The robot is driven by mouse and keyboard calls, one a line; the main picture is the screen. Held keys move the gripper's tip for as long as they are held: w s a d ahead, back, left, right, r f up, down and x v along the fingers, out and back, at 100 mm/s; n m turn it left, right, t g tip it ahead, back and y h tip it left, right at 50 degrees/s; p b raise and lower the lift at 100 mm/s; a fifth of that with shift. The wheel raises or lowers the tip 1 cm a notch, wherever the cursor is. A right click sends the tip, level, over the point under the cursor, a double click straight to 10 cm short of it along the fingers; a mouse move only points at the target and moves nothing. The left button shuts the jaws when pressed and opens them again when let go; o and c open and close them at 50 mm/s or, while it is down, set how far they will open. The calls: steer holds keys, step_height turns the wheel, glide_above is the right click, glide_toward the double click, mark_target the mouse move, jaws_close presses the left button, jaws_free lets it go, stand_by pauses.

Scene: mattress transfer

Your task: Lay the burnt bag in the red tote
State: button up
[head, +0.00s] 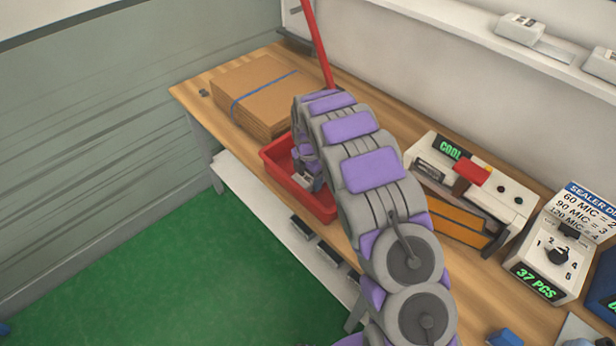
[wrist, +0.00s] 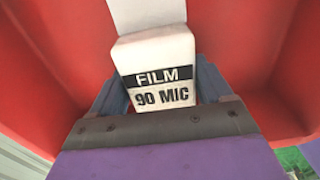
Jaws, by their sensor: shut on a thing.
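The red tote (head: 318,201) sits at the left front edge of the wooden bench, and its red walls (wrist: 60,65) surround my gripper in the wrist view. My gripper (head: 303,180) is down inside the tote; in the wrist view my gripper (wrist: 165,98) is shut on a white block (wrist: 155,62) labelled "FILM 90 MIC". A pale strip (wrist: 147,14) extends behind the block. I cannot make out a burnt bag or scorch mark in either view. The tote's floor beneath the block is mostly hidden, and my arm covers much of the tote in the head view.
Strapped flat cardboard (head: 255,95) lies behind the tote. A sealer (head: 470,190) reading "COOL" with a red-topped part stands to the right, beside a dial box (head: 552,250) reading "37 PCS". A red pole (head: 318,45) rises behind. Green floor (head: 200,270) is clear.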

steer(key=o, duration=1.1)
steer(key=shift+c, duration=0.2)
step_height(320, 180, up, 12)
steer(key=f+p, duration=0.1)
steer(key=p, duration=0.2)
steer(key=s+d+r+m, duration=0.8)
steer(key=s+d+r, duration=0.1)
steer(key=s+r, duration=0.15)
steer(key=s+d+r+m, duration=0.2)
steer(key=s+m, duration=0.4)
steer(key=s, duration=0.5)
steer(key=s+d+r+m+g, duration=0.1)
steer(key=s+d+m, duration=0.2)
steer(key=s, duration=0.9)
steer(key=s+d+r+m, duration=0.2)
steer(key=s+m, duration=0.8)
steer(key=s, duration=0.2)
steer(key=shift+s+d+r+g, duration=0.15)
steer(key=shift+r+g, duration=0.2)
steer(key=shift+g, duration=0.05)
